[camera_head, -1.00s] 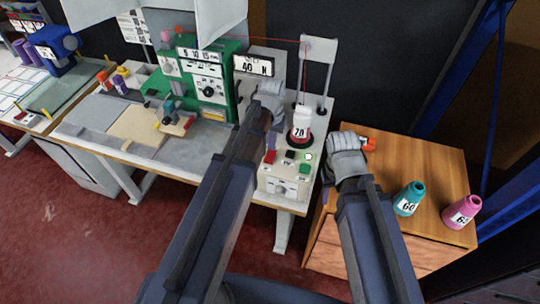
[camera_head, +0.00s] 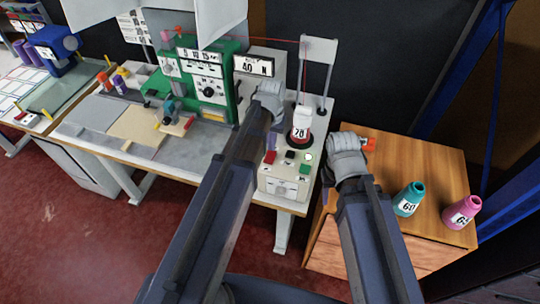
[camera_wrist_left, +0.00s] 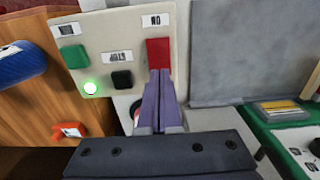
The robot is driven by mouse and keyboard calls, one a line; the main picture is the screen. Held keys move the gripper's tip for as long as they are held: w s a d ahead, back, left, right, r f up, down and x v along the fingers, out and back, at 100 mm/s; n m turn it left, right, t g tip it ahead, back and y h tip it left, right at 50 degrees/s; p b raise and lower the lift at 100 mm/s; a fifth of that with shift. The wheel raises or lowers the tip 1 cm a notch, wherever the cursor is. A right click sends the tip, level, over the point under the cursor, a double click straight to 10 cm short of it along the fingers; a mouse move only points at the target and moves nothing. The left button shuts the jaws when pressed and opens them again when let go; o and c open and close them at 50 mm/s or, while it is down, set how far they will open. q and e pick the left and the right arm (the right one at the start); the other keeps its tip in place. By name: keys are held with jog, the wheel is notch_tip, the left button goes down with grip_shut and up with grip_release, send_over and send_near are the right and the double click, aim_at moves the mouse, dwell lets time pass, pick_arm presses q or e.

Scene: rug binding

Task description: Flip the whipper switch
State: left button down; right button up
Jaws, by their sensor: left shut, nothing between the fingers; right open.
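The switch panel is a pale box (camera_head: 283,184) on the bench, right of the green machine. It has a red switch (camera_head: 270,157), a black button (camera_head: 290,154), a green button (camera_head: 304,168) and a round lamp (camera_head: 309,157). In the left wrist view the lamp (camera_wrist_left: 90,88) glows green and the red switch (camera_wrist_left: 158,52) sits by an upside-down "ON" label. My left gripper (camera_wrist_left: 163,76) is shut and empty, its tips over the red switch's lower edge; contact is unclear. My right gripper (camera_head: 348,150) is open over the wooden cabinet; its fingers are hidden.
A white cone marked 70 (camera_head: 301,122) stands behind the panel by a thread stand (camera_head: 320,48). A teal cone (camera_head: 408,199), a pink cone (camera_head: 462,212) and an orange item (camera_head: 369,144) are on the cabinet (camera_head: 430,160). The green machine (camera_head: 206,80) is at left.

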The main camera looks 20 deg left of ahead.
pick_arm(q)
jog(key=shift+f+b, duration=0.95)
pick_arm(e)
jog(key=shift+f, duration=0.95)
pick_arm(q)
jog(key=shift+r, duration=0.1)
notch_tip(320, 180, up, 7)
jog(key=p, duration=0.7)
pick_arm(e)
notch_tip(320, 180, up, 7)
